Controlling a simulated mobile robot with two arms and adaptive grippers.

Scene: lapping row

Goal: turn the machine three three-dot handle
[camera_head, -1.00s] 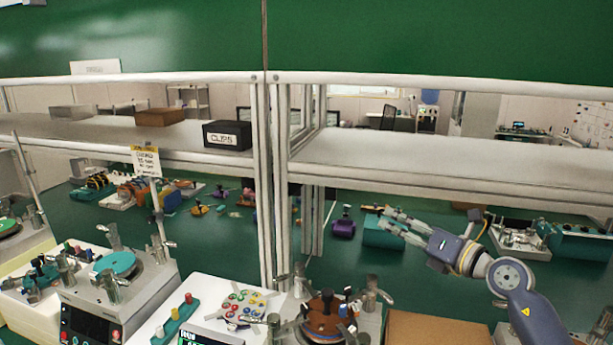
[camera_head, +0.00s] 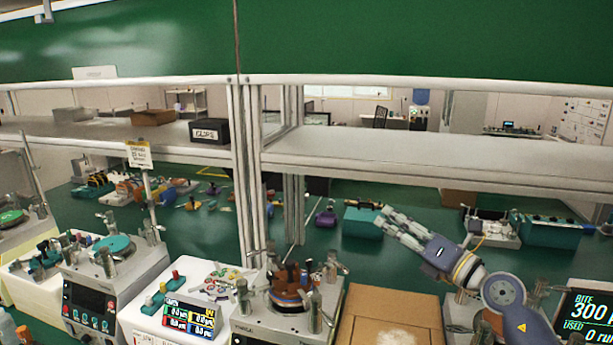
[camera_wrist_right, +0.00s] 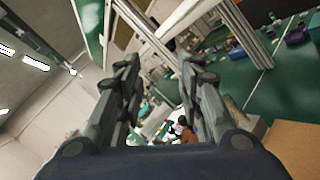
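Several lapping machines stand in a row along the near bench. One has a brown disc (camera_head: 291,291) with upright posts around it, and one a teal disc (camera_head: 112,245). Another machine (camera_head: 460,312) at the lower right is partly hidden by my right arm. Dot marks are too small to read, so I cannot tell which handle is the three-dot one. My right gripper (camera_head: 387,217) is raised above the bench, to the right of the brown-disc machine and touching nothing. In the right wrist view its two fingers (camera_wrist_right: 160,72) are apart with nothing between them. My left gripper is not in view.
A cardboard box (camera_head: 385,318) lies between the brown-disc machine and my right arm. Metal frame posts (camera_head: 245,170) and a shelf (camera_head: 420,165) stand behind. A readout screen (camera_head: 585,318) is at the lower right. A teal block (camera_head: 361,222) sits beyond my gripper.

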